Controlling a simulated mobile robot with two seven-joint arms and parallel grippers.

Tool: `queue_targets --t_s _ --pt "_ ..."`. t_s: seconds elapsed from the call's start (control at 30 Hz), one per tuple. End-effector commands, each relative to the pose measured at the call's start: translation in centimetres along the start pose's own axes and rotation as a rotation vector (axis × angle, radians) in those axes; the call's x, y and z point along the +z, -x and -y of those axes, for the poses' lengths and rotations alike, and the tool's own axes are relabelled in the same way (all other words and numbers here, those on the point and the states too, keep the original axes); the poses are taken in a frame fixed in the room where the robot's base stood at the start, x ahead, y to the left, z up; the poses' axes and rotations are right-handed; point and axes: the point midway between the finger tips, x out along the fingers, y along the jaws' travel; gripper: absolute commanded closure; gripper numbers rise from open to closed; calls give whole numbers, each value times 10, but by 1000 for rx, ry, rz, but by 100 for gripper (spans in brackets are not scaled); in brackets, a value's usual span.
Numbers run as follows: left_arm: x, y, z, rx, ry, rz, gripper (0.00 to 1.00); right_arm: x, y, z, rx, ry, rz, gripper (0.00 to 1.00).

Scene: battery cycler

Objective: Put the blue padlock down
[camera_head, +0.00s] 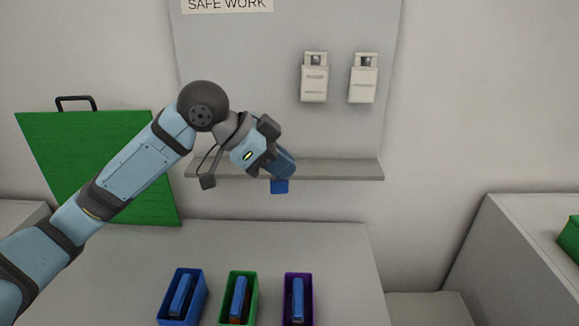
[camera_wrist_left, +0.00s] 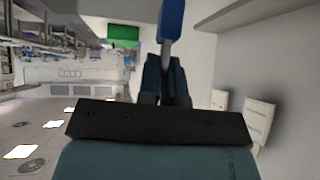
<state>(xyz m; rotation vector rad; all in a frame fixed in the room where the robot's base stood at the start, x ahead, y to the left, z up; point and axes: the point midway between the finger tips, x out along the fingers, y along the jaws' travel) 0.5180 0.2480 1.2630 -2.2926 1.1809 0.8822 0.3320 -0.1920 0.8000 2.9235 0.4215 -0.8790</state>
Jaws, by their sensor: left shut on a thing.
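The blue padlock (camera_head: 280,187) hangs just below my left gripper (camera_head: 284,168) in the head view, in front of the grey shelf's front edge. In the left wrist view the padlock's blue body (camera_wrist_left: 171,19) stands out past the fingertips, with its grey shackle between them. My left gripper (camera_wrist_left: 165,72) is shut on the shackle. The gripper hides part of the padlock and of the shelf in the head view. My right gripper is not in view.
The narrow grey shelf (camera_head: 340,171) runs along the wall panel, its right part bare. Two white boxes (camera_head: 314,83) (camera_head: 363,84) hang above it. Blue (camera_head: 163,297), green (camera_head: 226,292) and purple (camera_head: 287,293) bins stand on the table below, each holding a blue item. A green board (camera_head: 80,160) leans at left.

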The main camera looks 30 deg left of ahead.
Motion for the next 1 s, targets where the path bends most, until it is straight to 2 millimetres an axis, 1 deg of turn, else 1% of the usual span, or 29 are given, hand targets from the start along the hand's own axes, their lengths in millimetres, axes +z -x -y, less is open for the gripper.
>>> queue_targets --t_s 0.03,0.13,0.27,0.37,0.47,0.8,1.0 --pt "0 9 2 -16 21 6 100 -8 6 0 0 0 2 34" --pt "4 19 5 -61 100 7 100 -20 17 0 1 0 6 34" --pt "12 27 8 -110 186 0 100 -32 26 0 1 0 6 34" --pt "15 28 15 -129 221 -6 100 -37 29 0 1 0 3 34" --pt "15 24 35 -133 233 -9 100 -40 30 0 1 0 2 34" --pt "9 11 125 -132 233 -11 100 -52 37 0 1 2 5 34" --pt "7 3 174 -132 231 -11 100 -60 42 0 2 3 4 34"
